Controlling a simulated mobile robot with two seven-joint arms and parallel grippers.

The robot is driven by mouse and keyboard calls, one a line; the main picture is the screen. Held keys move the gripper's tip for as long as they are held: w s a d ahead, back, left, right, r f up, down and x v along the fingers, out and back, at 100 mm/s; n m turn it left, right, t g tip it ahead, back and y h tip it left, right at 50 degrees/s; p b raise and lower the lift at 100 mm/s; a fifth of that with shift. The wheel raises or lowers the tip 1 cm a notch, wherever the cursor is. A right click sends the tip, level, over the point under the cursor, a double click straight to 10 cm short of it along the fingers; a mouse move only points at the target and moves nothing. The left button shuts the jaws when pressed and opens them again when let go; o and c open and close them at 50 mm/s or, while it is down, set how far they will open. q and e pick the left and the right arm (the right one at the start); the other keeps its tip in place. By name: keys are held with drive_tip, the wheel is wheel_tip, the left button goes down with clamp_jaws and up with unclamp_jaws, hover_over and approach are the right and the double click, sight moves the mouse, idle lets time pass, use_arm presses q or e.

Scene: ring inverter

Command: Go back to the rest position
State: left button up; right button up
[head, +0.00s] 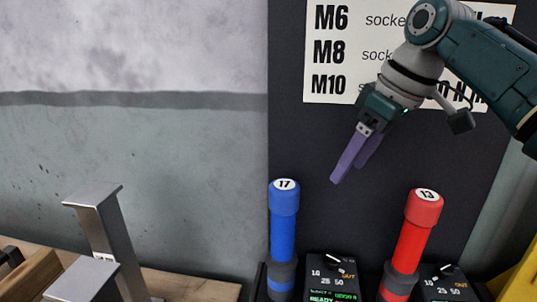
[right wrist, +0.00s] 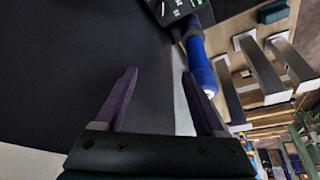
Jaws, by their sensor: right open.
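My right gripper (head: 352,158) is open and empty in the head view. It hangs in front of the dark panel, above and between the blue tool marked 17 (head: 283,222) and the red tool marked 13 (head: 412,235). Its purple fingers also show in the right wrist view (right wrist: 160,95), with nothing between them. There the blue tool (right wrist: 200,68) lies beyond the right finger, apart from it as far as I can tell. My left gripper is not in view.
Control boxes with dials stand beside the blue tool (head: 331,275) and the red tool (head: 446,283). Metal brackets (head: 112,235) stand at the left on the wooden bench (head: 195,287). A sign (head: 345,50) with M6, M8 and M10 hangs behind my right arm. A yellow part (head: 522,275) edges in at right.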

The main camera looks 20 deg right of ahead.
drive_tip(key=s+a+f+h, duration=0.1)
drive_tip(key=s+a+f, duration=0.4)
drive_tip(key=s, duration=0.5)
drive_tip(key=s+a+f, duration=0.4)
drive_tip(key=s+f, duration=0.2)
drive_tip(key=s, duration=0.3)
drive_tip(key=s+a+r+m, duration=0.2)
drive_tip(key=s, duration=0.6)
wheel_tip(320, 180, up, 35)
drive_tip(key=p, duration=3.5)
drive_tip(key=shift+g, duration=0.3)
drive_tip(key=shift+f, duration=0.1)
drive_tip(key=shift+s, duration=0.1)
